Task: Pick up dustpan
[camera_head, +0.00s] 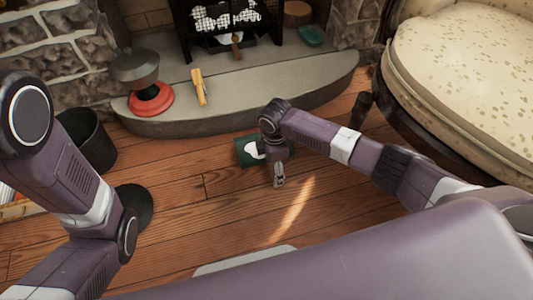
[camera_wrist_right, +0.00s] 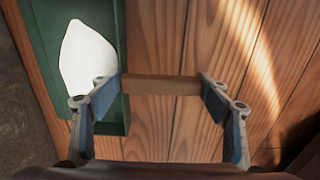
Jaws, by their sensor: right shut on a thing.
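The green dustpan (camera_head: 243,154) lies on the wooden floor in front of the hearth, with a white patch on it. In the right wrist view the green pan (camera_wrist_right: 48,60) is at the left, and a short wooden handle (camera_wrist_right: 160,85) runs from its edge to the right. My right gripper (camera_head: 279,182) points down just beside the pan. In the wrist view its two fingers (camera_wrist_right: 160,92) stand wide apart with the handle between them, shut on it. My left arm shows at the left, but its gripper is not in view.
A stone hearth (camera_head: 240,100) crosses the back, carrying a red-based object (camera_head: 152,102), a yellow tool (camera_head: 200,87) and a teal piece (camera_head: 311,36). A dark bucket (camera_head: 90,140) stands left. A cream sofa (camera_head: 470,70) fills the right.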

